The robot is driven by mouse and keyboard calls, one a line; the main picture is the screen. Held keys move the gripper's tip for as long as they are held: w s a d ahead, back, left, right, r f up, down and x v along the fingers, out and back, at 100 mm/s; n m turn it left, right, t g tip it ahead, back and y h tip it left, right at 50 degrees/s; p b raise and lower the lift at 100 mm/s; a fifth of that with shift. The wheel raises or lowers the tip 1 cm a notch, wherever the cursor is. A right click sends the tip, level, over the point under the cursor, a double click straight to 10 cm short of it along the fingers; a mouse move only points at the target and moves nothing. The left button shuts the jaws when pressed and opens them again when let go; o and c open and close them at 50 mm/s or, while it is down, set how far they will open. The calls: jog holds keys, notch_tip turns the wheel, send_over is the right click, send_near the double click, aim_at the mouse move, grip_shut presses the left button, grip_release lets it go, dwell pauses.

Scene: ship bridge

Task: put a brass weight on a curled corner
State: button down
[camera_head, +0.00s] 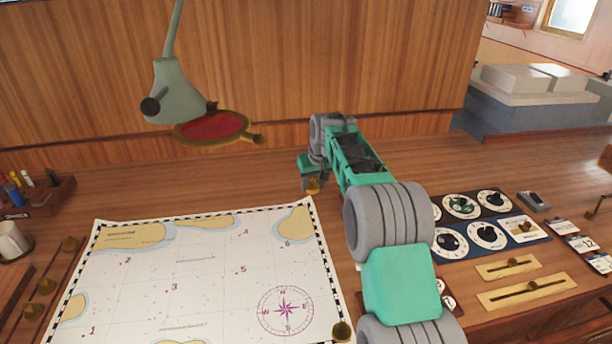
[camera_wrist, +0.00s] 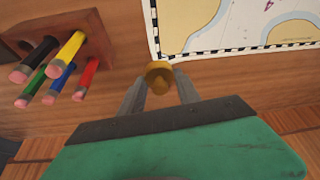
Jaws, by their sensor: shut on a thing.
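My gripper (camera_head: 313,180) is at the far right corner of the paper chart (camera_head: 205,270). It is shut on a brass weight (camera_head: 313,187), which also shows between the fingertips in the wrist view (camera_wrist: 158,76). In that view the weight overlaps the edge of the chart (camera_wrist: 245,47) near its corner. I cannot tell whether the weight touches the paper or hangs above it. Another brass weight (camera_head: 341,331) is on the chart's near right part.
Control panels (camera_head: 485,236) are at the right. A wooden holder (camera_wrist: 92,22) with several pencils is beside the gripper in the wrist view. A mug (camera_head: 14,242) stands far left.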

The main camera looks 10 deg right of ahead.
aim_at(305, 206)
jog(key=b+x, duration=0.1)
jog(key=x, duration=0.2)
jog(key=b+x, duration=0.2)
jog(key=x, duration=0.1)
jog(key=a+b+x, duration=0.1)
jog(key=x, duration=0.2)
jog(key=shift+s, duration=0.2)
jog(key=shift+s, duration=0.2)
dwell(0.5)
jog(key=shift+f+b, duration=0.4)
jog(key=shift+b, duration=0.1)
dwell(0.6)
jog(key=c, duration=0.8)
grip_release()
jog(key=shift+o, duration=0.2)
